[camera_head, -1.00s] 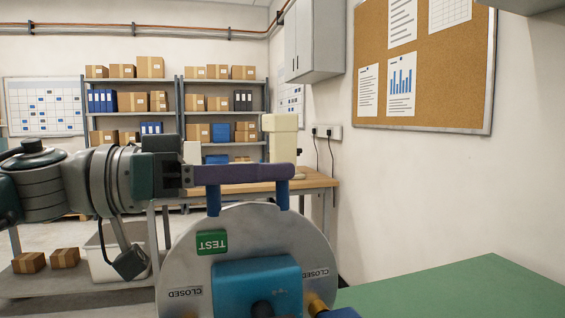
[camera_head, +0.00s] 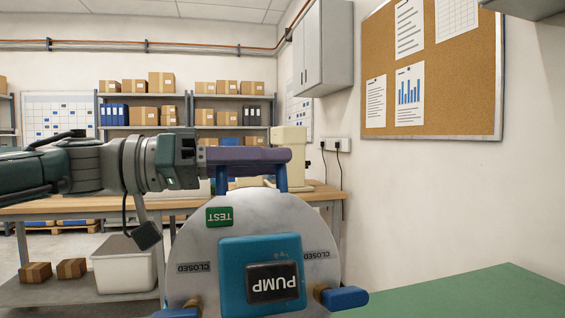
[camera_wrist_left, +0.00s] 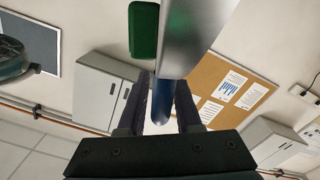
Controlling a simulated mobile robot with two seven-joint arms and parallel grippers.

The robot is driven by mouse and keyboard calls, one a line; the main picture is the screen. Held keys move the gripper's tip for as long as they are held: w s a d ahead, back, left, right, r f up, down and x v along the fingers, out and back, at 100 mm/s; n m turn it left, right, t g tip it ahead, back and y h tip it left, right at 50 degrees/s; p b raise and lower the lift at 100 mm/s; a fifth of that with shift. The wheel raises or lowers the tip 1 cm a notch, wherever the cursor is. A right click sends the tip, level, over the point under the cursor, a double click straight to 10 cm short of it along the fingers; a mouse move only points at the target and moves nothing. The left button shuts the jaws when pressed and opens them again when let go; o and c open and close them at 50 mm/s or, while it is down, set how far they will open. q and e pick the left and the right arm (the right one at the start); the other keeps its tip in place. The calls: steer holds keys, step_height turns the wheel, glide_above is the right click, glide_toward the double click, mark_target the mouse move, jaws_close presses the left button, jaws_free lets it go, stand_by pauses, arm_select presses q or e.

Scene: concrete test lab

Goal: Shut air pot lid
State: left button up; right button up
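The air pot lid (camera_head: 245,215) is a round grey metal disc whose face is turned toward me. It carries a green TEST label, CLOSED labels and a blue PUMP block (camera_head: 232,275), all upside down. A blue handle (camera_head: 281,179) stands up from its upper edge. My left gripper (camera_head: 287,155) reaches in from the left, its long dark purple fingers along the top of the handle. In the left wrist view the gripper (camera_wrist_left: 168,95) has the blue handle (camera_wrist_left: 163,108) between its fingers, closed about it. The pot body is not visible. My right gripper is not in view.
A blue knob lever (camera_head: 345,298) sits at the disc's lower right. A green surface (camera_head: 480,292) lies at right. Behind are a wooden bench (camera_head: 100,207), a white bin (camera_head: 122,265), shelves with boxes, and a corkboard (camera_head: 432,70) on the wall.

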arm_select(q)
steer(key=shift+o, duration=0.8)
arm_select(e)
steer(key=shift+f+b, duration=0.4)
arm_select(q)
steer(key=v, duration=1)
steer(key=shift+c, duration=0.2)
